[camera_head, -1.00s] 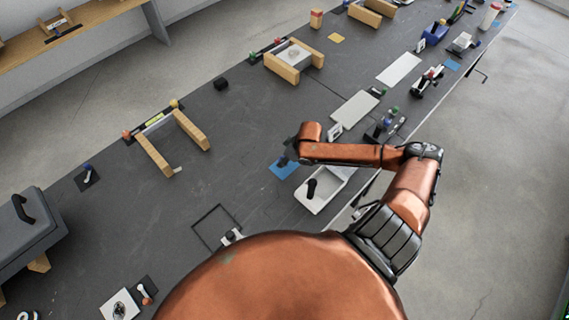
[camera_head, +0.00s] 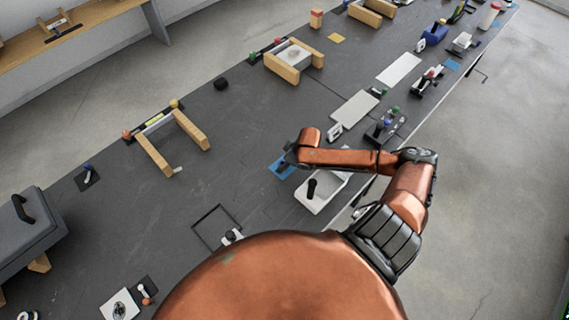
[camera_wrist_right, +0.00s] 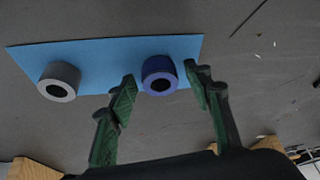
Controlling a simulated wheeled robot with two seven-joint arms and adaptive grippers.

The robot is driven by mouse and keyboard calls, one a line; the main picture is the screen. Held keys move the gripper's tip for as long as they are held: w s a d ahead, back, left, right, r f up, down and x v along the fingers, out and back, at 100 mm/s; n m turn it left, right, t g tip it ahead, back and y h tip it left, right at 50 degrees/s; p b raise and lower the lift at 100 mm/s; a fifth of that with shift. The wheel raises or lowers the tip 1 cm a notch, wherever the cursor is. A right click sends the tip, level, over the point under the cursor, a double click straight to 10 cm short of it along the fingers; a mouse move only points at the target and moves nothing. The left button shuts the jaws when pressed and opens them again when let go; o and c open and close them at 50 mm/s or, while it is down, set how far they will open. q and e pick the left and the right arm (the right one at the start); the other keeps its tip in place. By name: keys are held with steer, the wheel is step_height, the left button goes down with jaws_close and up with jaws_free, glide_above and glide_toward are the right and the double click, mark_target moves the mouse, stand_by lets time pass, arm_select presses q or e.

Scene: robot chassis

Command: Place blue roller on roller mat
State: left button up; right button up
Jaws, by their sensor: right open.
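The blue roller (camera_wrist_right: 160,74) is a short ring with a dark hole, standing at the near edge of the light-blue roller mat (camera_wrist_right: 108,55) in the right wrist view. My right gripper (camera_wrist_right: 161,80) is open, its green-padded fingers on either side of the blue roller, with gaps showing. A grey roller (camera_wrist_right: 60,81) stands on the left part of the mat. In the head view the mat (camera_head: 280,168) is partly covered by my right gripper (camera_head: 289,158), and I cannot make out the rollers there. My left gripper is not in view.
A white tray with a black handle (camera_head: 325,195) lies close below my right forearm. A black square frame (camera_head: 215,225) lies left of it. Wooden blocks (camera_head: 153,155) stand further left. The dark table between them and the mat is mostly clear.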

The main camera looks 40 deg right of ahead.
steer(key=p+v, duration=0.1)
steer(key=v, duration=1.1)
steer(key=shift+r, duration=0.2)
steer(key=shift+o, duration=0.6)
steer(key=shift+w, duration=0.15)
